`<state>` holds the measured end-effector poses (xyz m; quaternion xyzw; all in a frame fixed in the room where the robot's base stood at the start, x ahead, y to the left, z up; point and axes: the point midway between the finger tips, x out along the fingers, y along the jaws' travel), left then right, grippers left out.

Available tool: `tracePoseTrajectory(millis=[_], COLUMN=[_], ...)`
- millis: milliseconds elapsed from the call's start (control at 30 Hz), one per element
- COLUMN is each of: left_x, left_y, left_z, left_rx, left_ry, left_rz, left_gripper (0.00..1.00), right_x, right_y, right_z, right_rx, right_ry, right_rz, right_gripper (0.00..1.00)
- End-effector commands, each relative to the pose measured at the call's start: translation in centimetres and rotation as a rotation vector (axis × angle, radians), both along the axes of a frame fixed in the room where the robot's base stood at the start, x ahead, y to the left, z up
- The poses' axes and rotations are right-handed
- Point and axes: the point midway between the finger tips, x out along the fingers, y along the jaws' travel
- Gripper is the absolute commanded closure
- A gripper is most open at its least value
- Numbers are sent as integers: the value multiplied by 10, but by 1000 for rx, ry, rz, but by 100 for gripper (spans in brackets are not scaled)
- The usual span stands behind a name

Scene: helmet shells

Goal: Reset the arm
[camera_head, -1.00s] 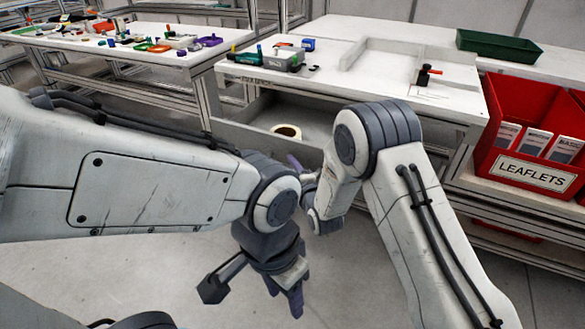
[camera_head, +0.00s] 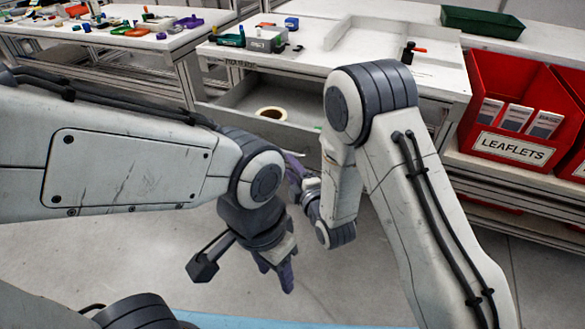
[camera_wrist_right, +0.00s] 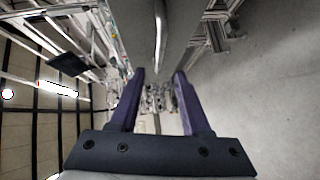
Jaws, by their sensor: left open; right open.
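My left gripper (camera_head: 275,274) hangs in the lower middle of the head view, pointing down over the grey floor. It is open and holds nothing. My right gripper (camera_head: 294,172) is above it, beside my left wrist, and mostly hidden behind my own arm links. In the right wrist view my right gripper (camera_wrist_right: 158,88) has its two purple fingers apart with nothing held between them. Both grippers are in front of the workbench, apart from its top.
The white workbench (camera_head: 315,62) has an open drawer (camera_head: 238,112) with a tape roll (camera_head: 271,113). A grey case (camera_head: 265,39) and a green tray (camera_head: 482,21) are on top. A red leaflets bin (camera_head: 512,118) stands right. A blue strip (camera_head: 240,321) crosses the floor.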

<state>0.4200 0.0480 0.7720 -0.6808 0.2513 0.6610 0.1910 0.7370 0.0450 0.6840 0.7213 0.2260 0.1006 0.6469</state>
Motion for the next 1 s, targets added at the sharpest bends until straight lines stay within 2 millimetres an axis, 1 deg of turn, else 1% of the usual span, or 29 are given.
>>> tracePoseTrajectory(millis=[100, 533, 667, 767, 867, 967, 1000], left_x=[0, 0, 0, 0, 0, 0, 0], left_y=[0, 0, 0, 0, 0, 0, 0], left_z=[0, 0, 0, 0, 0, 0, 0], left_rx=[0, 0, 0, 0, 0, 0, 0], left_ry=[0, 0, 0, 0, 0, 0, 0], left_rz=[0, 0, 0, 0, 0, 0, 0], left_gripper=[50, 50, 50, 50, 50, 50, 50], right_x=[-4, -4, -5, -8, -20, -40, -50], right_y=[-2, -2, 1, 7, 12, 12, 11], right_z=[1, 1, 4, 9, 16, 22, 24], right_rx=[0, 0, 17, 54, 109, 164, 184], right_ry=[-1, -1, 44, 155, 326, 518, 594], right_rz=[0, 0, -2, -12, -42, -99, -128], right_gripper=[53, 53, 53, 53, 53, 53, 53])
